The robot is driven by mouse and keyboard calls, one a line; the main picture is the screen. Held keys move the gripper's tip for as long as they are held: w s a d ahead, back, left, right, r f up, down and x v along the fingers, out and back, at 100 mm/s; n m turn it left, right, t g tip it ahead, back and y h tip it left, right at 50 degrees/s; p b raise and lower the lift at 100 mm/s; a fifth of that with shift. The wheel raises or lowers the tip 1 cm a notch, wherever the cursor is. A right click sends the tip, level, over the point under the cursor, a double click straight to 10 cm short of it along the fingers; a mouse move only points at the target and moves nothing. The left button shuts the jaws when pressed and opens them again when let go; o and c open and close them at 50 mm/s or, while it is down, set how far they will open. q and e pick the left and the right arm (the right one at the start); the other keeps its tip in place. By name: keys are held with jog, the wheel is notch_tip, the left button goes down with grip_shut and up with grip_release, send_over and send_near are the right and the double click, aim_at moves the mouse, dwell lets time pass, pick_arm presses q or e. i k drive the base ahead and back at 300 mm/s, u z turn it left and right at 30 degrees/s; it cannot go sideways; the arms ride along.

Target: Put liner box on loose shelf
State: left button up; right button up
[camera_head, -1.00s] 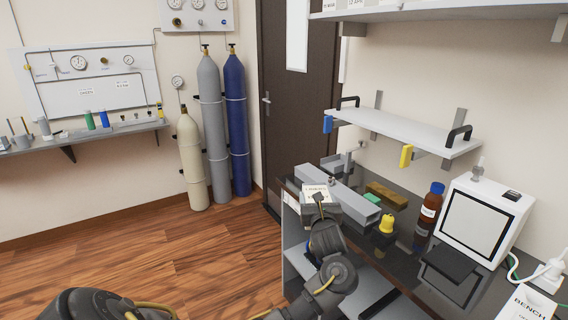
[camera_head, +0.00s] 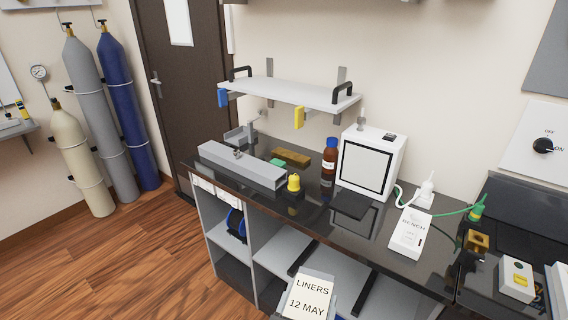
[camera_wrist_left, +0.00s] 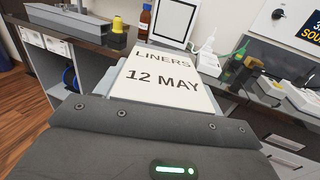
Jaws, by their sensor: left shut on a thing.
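The liner box (camera_head: 308,296) is grey with a white label reading "LINERS 12 MAY". It shows low in the head view, in front of the bench, and large in the left wrist view (camera_wrist_left: 160,80). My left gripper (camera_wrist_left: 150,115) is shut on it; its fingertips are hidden. The loose shelf (camera_head: 290,93) is a pale board on the wall above the bench, with black handles at both ends and a blue and a yellow clip on its front edge. Its top looks empty. The box is lower than the shelf and apart from it. My right gripper is out of view.
The dark bench (camera_head: 320,215) holds a grey channel (camera_head: 240,166), a yellow-capped item (camera_head: 293,184), a brown bottle (camera_head: 329,157) and a white instrument (camera_head: 370,163) below the shelf. Open cubbies are under the bench. Gas cylinders (camera_head: 100,120) stand at left.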

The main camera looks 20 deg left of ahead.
aim_at(279, 86)
jog(key=z, duration=3.35)
jog(key=k, duration=1.4)
jog(key=u, duration=2.15)
